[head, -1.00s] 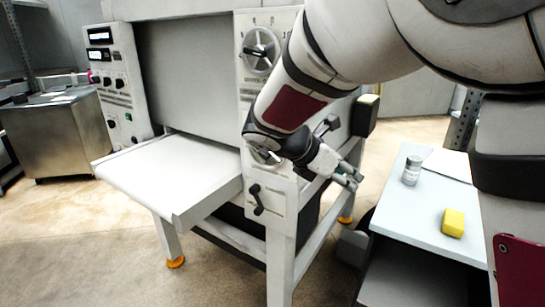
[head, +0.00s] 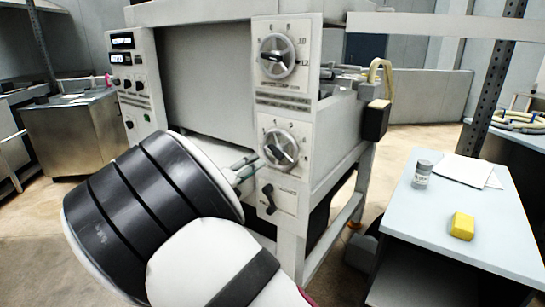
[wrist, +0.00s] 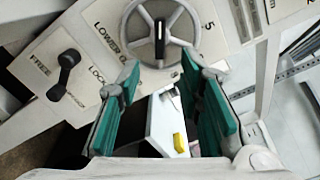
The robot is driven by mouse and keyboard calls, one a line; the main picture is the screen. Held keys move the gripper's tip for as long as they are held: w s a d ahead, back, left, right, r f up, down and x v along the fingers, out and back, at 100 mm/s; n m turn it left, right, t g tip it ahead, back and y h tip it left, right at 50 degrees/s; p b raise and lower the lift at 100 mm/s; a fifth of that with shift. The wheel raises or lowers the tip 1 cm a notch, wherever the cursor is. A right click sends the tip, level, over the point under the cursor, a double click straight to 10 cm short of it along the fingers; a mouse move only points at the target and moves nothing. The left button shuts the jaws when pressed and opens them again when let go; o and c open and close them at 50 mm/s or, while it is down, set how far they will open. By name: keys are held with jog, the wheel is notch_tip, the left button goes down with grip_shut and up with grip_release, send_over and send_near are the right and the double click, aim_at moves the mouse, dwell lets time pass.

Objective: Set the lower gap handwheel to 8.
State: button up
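The lower gap handwheel (head: 281,148) is a grey spoked wheel with a black handle on the machine's front panel, below a similar upper wheel (head: 277,56). In the wrist view the lower handwheel (wrist: 178,22) shows at the top, beside printed "LOWER" and a "5"; its exact setting cannot be read. My gripper (wrist: 160,62) is open, its two teal-padded fingers apart with nothing between them, the wheel beyond their tips. In the head view the fingertips (head: 252,166) show just left of the lower wheel; my arm hides the rest of the gripper.
A black lever (head: 268,198) on a FREE/LOCK plate is below the lower wheel. A side table (head: 450,215) at right holds a yellow block (head: 462,226), a grey jar (head: 422,173) and papers. A black box (head: 376,119) juts from the machine's right side.

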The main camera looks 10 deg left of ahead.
aim_at(274, 154)
jog(key=x, duration=1)
jog(key=shift+f, duration=0.1)
grip_shut()
